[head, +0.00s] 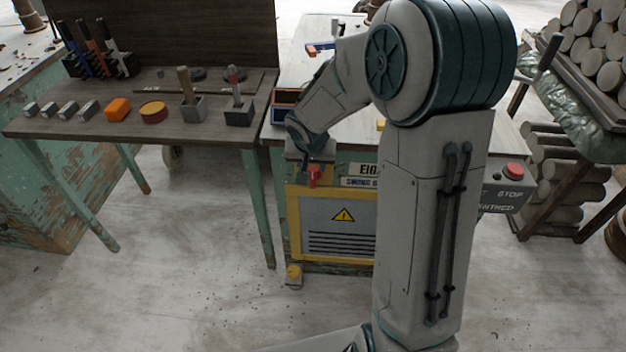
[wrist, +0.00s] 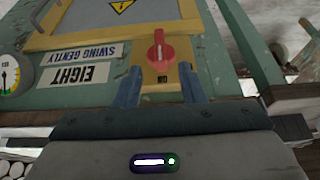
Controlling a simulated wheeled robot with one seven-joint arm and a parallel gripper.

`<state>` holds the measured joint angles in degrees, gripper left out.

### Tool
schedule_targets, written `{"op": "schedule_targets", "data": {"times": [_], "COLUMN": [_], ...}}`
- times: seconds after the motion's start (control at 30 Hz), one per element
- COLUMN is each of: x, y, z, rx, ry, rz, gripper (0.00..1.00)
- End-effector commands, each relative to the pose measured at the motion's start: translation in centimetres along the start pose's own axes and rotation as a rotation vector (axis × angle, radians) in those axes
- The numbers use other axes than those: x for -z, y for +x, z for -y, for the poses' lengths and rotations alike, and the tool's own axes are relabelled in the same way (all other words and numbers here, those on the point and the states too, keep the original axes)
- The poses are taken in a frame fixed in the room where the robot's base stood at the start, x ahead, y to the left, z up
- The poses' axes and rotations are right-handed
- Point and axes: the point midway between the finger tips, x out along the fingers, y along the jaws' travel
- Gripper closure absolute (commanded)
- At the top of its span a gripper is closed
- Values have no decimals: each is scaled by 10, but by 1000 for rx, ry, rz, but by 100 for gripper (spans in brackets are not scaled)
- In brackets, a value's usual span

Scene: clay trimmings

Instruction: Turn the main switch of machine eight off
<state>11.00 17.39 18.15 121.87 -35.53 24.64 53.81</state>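The main switch is a red rotary knob (wrist: 160,52) on a yellow plate. It also shows as a small red knob (head: 314,176) at the top left of the yellow-framed panel in the head view. Its grip bar runs about up and down in the wrist view. Clear gaps show between fingers and knob. In the head view my gripper (head: 312,166) is partly hidden by my wrist.
A yellow-framed door (head: 340,225) with a warning triangle is below the switch. A grey box with a red stop button (head: 514,170) is at the right. A gauge (wrist: 9,75) is near the sign. A dark table (head: 140,128) with tools and blocks stands left.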

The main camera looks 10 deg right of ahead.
Motion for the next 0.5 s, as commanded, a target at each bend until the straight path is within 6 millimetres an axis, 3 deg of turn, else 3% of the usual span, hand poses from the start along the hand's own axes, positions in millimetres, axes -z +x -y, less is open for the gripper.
{"op": "schedule_targets", "data": {"times": [0.03, 0.2, 0.5], "x": [-3, -2, -1], "y": [16, 51, 90], "z": [0, 0, 0], "rx": [-1, 0, 1], "ry": [-1, -3, -1], "rz": [5, 4, 2], "gripper": [64, 64, 64]}}
